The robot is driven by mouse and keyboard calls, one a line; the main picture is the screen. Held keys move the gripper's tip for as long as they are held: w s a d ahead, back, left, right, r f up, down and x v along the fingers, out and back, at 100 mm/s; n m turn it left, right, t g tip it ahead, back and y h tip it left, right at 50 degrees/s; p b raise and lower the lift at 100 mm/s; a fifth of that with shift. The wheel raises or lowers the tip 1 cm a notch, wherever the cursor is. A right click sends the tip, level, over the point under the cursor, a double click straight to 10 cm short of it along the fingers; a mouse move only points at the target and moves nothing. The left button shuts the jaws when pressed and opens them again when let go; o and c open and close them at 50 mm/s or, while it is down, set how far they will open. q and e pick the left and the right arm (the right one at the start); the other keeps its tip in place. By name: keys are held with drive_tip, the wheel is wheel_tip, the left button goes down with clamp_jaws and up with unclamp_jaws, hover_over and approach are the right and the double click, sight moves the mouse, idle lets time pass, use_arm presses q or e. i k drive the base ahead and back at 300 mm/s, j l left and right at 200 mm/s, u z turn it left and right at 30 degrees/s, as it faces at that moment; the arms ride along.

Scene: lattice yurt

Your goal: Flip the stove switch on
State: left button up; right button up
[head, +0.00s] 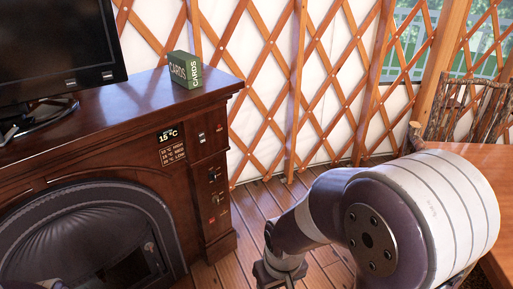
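The stove (110,195) is a dark wooden mantel unit with a black arched firebox at the left. Its front has a small display (168,135) reading 15 °C with lines of text below. A light-coloured switch (202,138) sits at the top of the narrow right-hand panel, with several small knobs or switches (214,176) below it; their positions are too small to tell. My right arm fills the lower right. Its wrist end (280,268) is low, right of the stove and apart from it; the fingertips are not clearly visible. My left gripper is not clearly in view.
A green cards box (185,70) and a black monitor (60,50) stand on the stove's top. A wooden table (470,165) and a twig-backed chair (465,110) are at the right. Open plank floor (260,205) lies between stove and arm, before the lattice wall.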

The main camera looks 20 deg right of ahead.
sight(201, 136)
drive_tip(key=z, duration=0.3)
drive_tip(key=i+l+z, duration=0.25)
drive_tip(key=l, duration=0.3)
drive_tip(key=i+l+z, duration=0.3)
drive_tip(key=i+l, duration=0.2)
drive_tip(key=i+j+z, duration=0.2)
drive_tip(key=i, duration=0.2)
